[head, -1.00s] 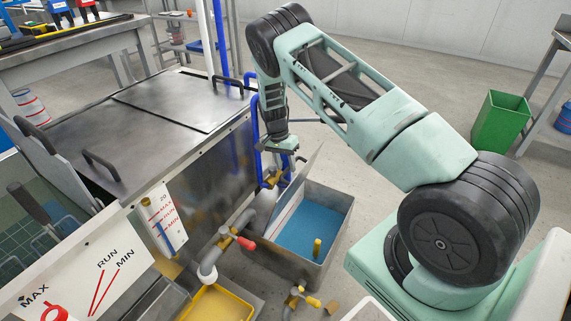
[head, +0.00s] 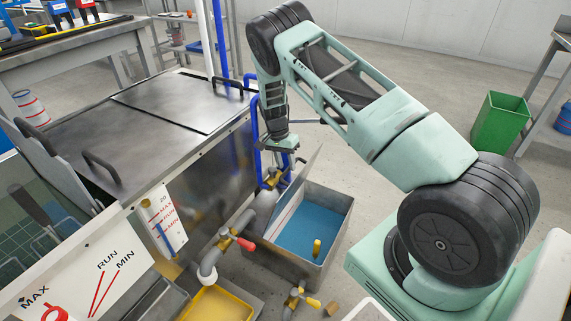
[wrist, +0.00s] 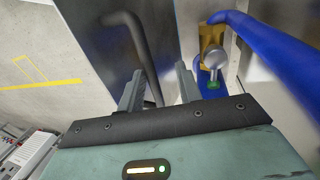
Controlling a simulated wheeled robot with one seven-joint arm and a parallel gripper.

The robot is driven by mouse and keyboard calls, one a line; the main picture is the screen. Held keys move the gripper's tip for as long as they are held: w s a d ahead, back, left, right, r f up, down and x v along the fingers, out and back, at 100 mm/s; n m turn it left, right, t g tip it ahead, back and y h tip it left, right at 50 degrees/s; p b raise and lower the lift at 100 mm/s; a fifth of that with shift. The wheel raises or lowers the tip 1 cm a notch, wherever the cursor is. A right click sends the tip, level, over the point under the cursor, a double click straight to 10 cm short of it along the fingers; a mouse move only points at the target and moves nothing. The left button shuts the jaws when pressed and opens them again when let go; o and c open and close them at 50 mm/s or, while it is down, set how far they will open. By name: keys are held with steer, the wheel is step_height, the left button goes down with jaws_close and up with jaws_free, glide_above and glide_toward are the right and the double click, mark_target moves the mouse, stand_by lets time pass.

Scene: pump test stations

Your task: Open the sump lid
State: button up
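The sump (head: 335,233) is a grey open-topped box on the floor with blue liquid inside. Its lid (head: 306,178) is a thin grey panel standing steeply raised along the box's left side, so the box is uncovered. My gripper (head: 284,162) is beside the lid's upper part, and its fingers are mostly hidden in the head view. In the wrist view, my gripper (wrist: 160,88) has its two fingers apart. A black bar handle (wrist: 137,42) on the dark panel runs down between them. I cannot tell whether a finger touches it.
Blue pipes (wrist: 265,40) and a valve with a round metal knob (wrist: 209,62) are close to the right finger. A steel tank (head: 205,155) stands left of the sump. A red-handled valve (head: 236,238) and yellow tray (head: 218,303) are nearby. Open floor lies behind.

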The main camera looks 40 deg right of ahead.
steer(key=s+p+v, duration=0.2)
steer(key=v, duration=0.7)
steer(key=shift+d+r, duration=0.25)
steer(key=shift+d, duration=0.15)
steer(key=s+a+r+n+t, duration=0.1)
steer(key=s+a+r+n, duration=0.25)
steer(key=r, duration=0.35)
steer(key=s+a+r+n+t, duration=0.2)
steer(key=s+a+r+n, duration=0.1)
steer(key=s+a+r, duration=0.3)
steer(key=s+a+r+n+t+y, duration=0.1)
steer(key=s+a+r+n, duration=0.2)
steer(key=s, duration=0.3)
steer(key=s+a+r+n+t, duration=0.1)
steer(key=s+a+r+n, duration=0.1)
steer(key=s+r+n, duration=0.3)
steer(key=s+a+r+n+g, duration=0.25)
steer(key=s+a+n, duration=0.45)
steer(key=s+a, duration=1)
step_height(320, 180, up, 23)
steer(key=w+a+p, duration=0.1)
steer(key=w+p, duration=0.1)
steer(key=p, duration=2.2)
steer(key=shift+a+y+p, duration=0.2)
steer(key=shift+y+p, duration=0.1)
